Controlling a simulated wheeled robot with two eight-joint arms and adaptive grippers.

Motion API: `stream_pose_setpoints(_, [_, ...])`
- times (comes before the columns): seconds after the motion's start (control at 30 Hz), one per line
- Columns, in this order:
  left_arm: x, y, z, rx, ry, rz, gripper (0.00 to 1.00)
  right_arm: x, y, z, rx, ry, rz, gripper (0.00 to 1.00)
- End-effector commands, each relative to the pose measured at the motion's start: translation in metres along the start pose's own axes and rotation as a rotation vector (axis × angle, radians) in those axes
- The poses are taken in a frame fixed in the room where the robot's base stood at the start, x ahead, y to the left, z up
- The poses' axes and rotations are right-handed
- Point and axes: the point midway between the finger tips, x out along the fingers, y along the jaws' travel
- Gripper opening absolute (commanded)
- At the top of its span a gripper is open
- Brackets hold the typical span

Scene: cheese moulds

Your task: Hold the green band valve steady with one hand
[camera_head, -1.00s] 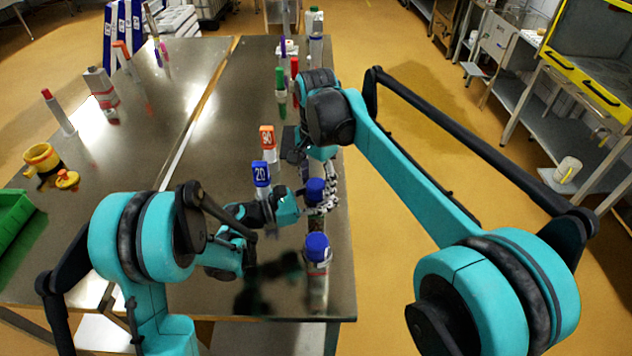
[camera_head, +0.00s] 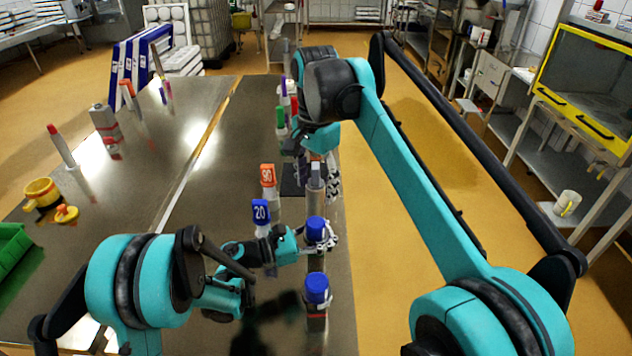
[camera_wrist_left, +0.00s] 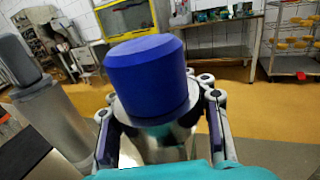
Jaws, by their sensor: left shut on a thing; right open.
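My left gripper (camera_head: 318,243) is shut around an upright cylinder with a blue cap (camera_head: 315,229), near the table's right edge. In the left wrist view, the blue cap (camera_wrist_left: 150,72) stands above the fingers, which close on the grey body from both sides. The body is mostly hidden, and I see no green band on it. A green-topped piece (camera_head: 280,118) stands farther back; I cannot tell whether it is the green band valve. My right gripper (camera_head: 327,178) is open beside a grey-topped cylinder (camera_head: 315,174), beyond the left gripper; its far finger is hidden.
Another blue-capped cylinder (camera_head: 317,289) stands nearer me. A blue "20" piece (camera_head: 261,213) and an orange "90" piece (camera_head: 267,176) stand left of my grippers. A yellow cup (camera_head: 41,192) and green crate (camera_head: 12,247) are far left. The table's left half has free room.

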Motion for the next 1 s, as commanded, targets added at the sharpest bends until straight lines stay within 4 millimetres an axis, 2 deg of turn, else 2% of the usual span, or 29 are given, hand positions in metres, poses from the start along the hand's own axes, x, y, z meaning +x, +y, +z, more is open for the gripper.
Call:
stream_pose_setpoints(0.43, [0.000, 0.000, 0.000, 0.000, 0.000, 0.000, 0.00, -0.005, 0.000, 0.000, 0.000, 0.000, 0.000, 0.60])
stream_pose_setpoints(0.47, [0.000, 0.000, 0.000, 0.000, 0.000, 0.000, 0.44, -0.005, 0.000, 0.000, 0.000, 0.000, 0.000, 0.60])
stream_pose_setpoints(0.57, [0.000, 0.000, 0.000, 0.000, 0.000, 0.000, 0.71, -0.005, 0.000, 0.000, 0.000, 0.000, 0.000, 0.60])
stream_pose_setpoints(0.87, [0.000, 0.000, 0.000, 0.000, 0.000, 0.000, 0.72, -0.004, 0.000, 0.000, 0.000, 0.000, 0.000, 0.60])
stream_pose_setpoints(1.0, [-0.010, 0.001, 0.000, 0.000, 0.000, 0.003, 0.72, -0.004, 0.000, 0.000, 0.000, 0.000, 0.000, 0.60])
